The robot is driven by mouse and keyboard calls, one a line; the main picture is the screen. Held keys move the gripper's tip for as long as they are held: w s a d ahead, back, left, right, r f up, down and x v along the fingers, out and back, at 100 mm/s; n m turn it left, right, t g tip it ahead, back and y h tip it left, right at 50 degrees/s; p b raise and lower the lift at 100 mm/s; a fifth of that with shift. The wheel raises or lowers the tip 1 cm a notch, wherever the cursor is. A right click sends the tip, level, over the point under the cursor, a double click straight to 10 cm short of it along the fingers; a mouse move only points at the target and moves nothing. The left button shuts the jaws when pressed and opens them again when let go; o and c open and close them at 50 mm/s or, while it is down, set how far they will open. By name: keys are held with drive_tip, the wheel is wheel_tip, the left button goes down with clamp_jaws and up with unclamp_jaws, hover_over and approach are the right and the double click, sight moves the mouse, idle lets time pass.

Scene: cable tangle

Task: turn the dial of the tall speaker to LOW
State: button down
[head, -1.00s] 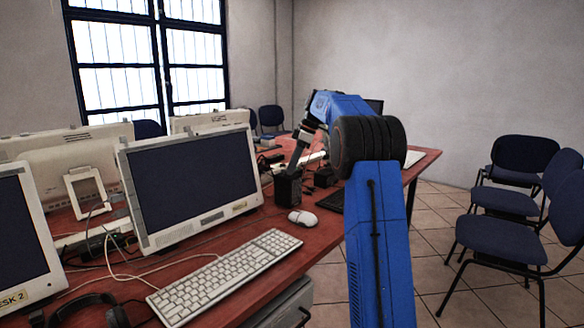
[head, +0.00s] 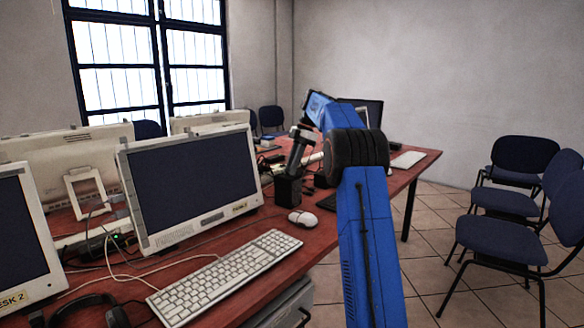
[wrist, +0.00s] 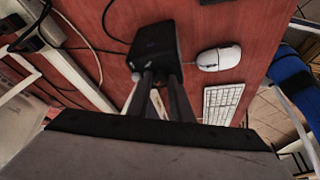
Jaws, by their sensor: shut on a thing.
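The tall speaker (head: 289,191) is a black box standing on the red desk, right of the white monitor in the head view. It also shows in the wrist view (wrist: 154,40), upper middle. My gripper (head: 293,172) reaches down to the top of the speaker. In the wrist view its two dark fingers (wrist: 160,78) meet the speaker's near end and are shut on the dial there. The dial itself and any LOW mark are hidden by the fingers, so I cannot tell its setting.
A white mouse (head: 302,218) lies just right of the speaker, and a white keyboard (head: 225,276) lies nearer. The monitor (head: 190,185) stands close on the left. Loose cables (wrist: 97,50) run beside the speaker. Blue chairs (head: 505,235) stand on the floor at right.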

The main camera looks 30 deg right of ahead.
drive_tip(key=c, duration=1.6)
unclamp_jaws()
